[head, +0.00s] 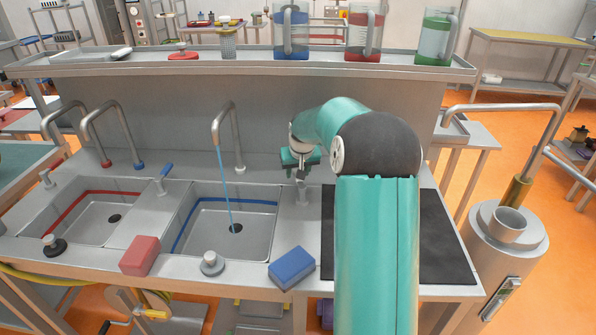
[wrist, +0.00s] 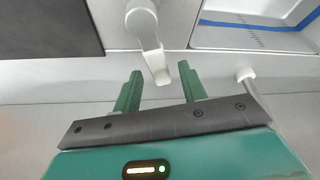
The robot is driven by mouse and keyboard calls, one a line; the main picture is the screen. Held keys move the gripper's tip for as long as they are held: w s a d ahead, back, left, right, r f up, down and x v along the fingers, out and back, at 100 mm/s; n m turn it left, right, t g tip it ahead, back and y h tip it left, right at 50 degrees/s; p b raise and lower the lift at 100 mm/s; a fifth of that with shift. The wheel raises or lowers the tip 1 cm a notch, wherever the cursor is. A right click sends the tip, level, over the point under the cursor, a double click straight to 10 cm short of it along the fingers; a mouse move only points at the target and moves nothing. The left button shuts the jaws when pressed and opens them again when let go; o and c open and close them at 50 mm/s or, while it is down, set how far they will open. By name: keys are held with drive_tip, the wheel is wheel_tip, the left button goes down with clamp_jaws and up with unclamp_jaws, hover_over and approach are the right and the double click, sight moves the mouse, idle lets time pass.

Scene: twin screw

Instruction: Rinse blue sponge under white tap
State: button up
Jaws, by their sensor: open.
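The blue sponge (head: 292,268) lies on the front counter edge, right of the stopper. A tap spout with a pale base (head: 239,168) runs a thin blue stream (head: 227,190) into the blue-striped sink (head: 262,235). A tap valve with a white lever (head: 303,192) stands right of that sink; it also shows in the wrist view (wrist: 145,22). My gripper (head: 302,166) is at this lever. In the wrist view its open green fingers (wrist: 159,74) are on either side of the lever's end; I cannot tell whether they touch it. The sponge is outside the wrist view.
A red sponge (head: 140,255) and stopper (head: 212,263) are on the front edge. A red-striped sink (head: 85,220) is at left. A blue-handled valve (head: 163,178) stands between the sinks. A dark mat (head: 446,235) lies under my arm. Coloured jugs (head: 291,33) stand on the shelf.

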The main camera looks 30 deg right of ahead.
drive_tip(key=v, duration=1.3)
drive_tip(key=shift+r, duration=0.4)
drive_tip(key=s+a+r+n, duration=0.1)
drive_tip(key=s+a+r, duration=0.1)
drive_tip(key=s+a, duration=0.5)
drive_tip(key=s+a+r+n, duration=0.1)
drive_tip(key=s+a+r, duration=0.3)
drive_tip(key=a, duration=0.6)
drive_tip(key=s+a+f+n, duration=0.1)
drive_tip(key=s+a+f, duration=0.2)
drive_tip(key=s, duration=0.6)
drive_tip(key=s+a+f+n+t+y, duration=0.1)
drive_tip(key=s+a+f, duration=0.2)
drive_tip(key=s+a, duration=0.3)
drive_tip(key=s, duration=0.3)
drive_tip(key=shift+a+y, duration=0.3)
drive_tip(key=shift+a, duration=0.1)
drive_tip(key=shift+d, duration=0.1)
